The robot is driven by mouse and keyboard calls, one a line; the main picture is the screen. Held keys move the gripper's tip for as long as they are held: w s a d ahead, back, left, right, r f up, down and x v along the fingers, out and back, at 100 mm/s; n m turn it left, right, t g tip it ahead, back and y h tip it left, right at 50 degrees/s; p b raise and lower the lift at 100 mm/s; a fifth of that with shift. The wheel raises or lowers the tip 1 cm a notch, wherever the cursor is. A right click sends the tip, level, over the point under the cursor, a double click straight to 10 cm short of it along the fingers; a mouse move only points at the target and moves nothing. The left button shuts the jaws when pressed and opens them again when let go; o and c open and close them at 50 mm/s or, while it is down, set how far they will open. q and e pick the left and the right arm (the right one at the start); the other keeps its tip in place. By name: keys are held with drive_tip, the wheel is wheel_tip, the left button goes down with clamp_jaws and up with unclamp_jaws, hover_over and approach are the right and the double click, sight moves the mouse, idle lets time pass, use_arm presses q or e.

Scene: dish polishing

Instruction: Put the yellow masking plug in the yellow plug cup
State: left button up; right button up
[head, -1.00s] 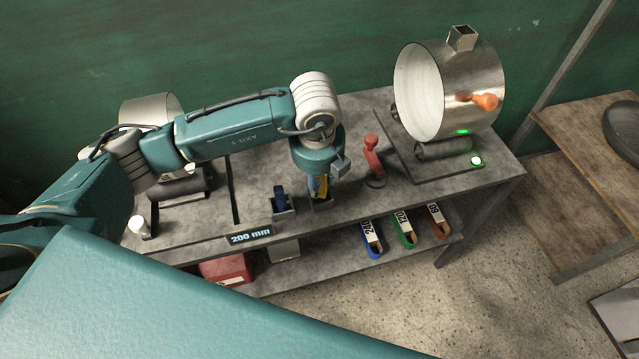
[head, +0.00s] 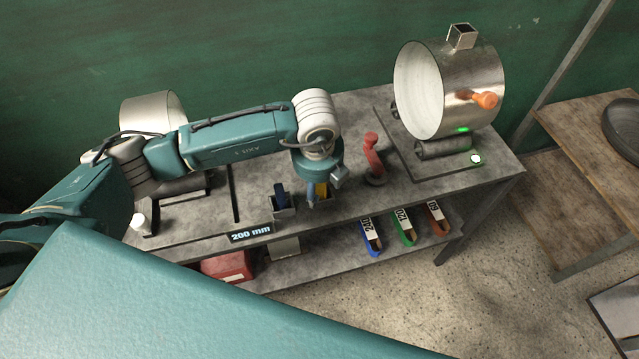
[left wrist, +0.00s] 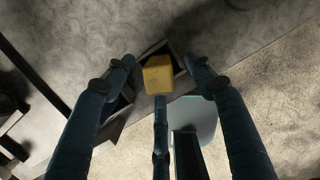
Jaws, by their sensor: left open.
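The yellow masking plug (head: 321,189) shows as a small yellow block at the front edge of the bench, under my left gripper (head: 310,200). In the left wrist view the yellow plug (left wrist: 158,76) lies against the dark opening of a square metal cup (left wrist: 180,58) and appears to stand in it. That cup (head: 328,201) is partly hidden by the gripper in the head view. My left gripper's fingers (left wrist: 160,90) are spread on both sides of the plug, apart from it, with another finger below it in the picture. My right gripper is not in view.
A metal cup (head: 284,213) with a blue plug (head: 281,194) stands just left. A red upright handle (head: 372,158) stands to the right. A steel drum (head: 450,90) rests on rollers at the back right. Coloured belts (head: 404,228) lie on the lower shelf.

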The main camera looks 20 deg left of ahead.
use_arm(q)
drive_tip(key=shift+r, duration=0.4)
wheel_tip(320, 180, up, 11)
drive_tip(key=s+b, duration=0.1)
drive_tip(key=s, duration=0.1)
drive_tip(key=shift+d+b, duration=0.2)
drive_tip(key=shift+b, duration=0.1)
drive_tip(key=shift+s+r, duration=0.1)
idle(0.7)
